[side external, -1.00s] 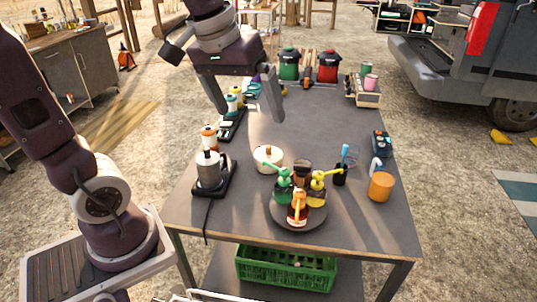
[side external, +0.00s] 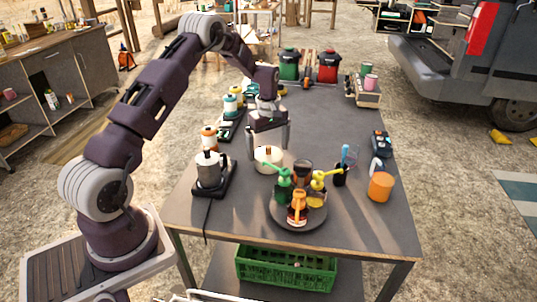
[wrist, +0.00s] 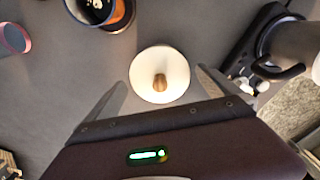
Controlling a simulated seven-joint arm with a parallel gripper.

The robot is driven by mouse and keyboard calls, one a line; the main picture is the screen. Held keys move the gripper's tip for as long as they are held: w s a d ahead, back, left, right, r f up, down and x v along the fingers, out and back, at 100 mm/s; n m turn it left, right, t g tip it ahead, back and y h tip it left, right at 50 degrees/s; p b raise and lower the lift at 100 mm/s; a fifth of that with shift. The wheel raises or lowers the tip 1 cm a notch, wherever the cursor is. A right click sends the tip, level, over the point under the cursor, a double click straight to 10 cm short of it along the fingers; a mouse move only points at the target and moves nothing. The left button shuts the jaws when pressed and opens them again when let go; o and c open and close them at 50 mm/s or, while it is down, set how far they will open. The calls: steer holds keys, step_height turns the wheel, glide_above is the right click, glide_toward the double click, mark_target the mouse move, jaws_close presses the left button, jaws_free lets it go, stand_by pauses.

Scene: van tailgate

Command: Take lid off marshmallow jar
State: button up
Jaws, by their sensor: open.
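My gripper (side external: 268,150) points down over the jar, open and empty. In the wrist view its fingers (wrist: 162,82) lie left and right of the lid, with the knob between them. I cannot tell whether the fingertips are above the lid or level with its rim. The jar's contents are hidden.
A round tray (side external: 284,220) with green, orange and yellow pump bottles stands close in front. The table's middle right is clear.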

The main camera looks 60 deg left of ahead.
steer(key=shift+f, duration=0.15)
steer(key=c, duration=1.2)
steer(key=shift+r, duration=0.2)
steer(key=shift+c, duration=0.4)
step_height(320, 180, up, 9)
steer(key=shift+a+f, duration=0.1)
steer(key=shift+f, duration=0.05)
steer(key=n, duration=0.1)
glide_above(241, 154)
steer(key=d, duration=0.2)
step_height(241, 154, down, 2)
steer(key=f, duration=0.3)
steer(key=a+f, duration=0.1)
steer(key=f, duration=0.3)
steer(key=a+f, duration=0.1)
steer(key=f, duration=0.3)
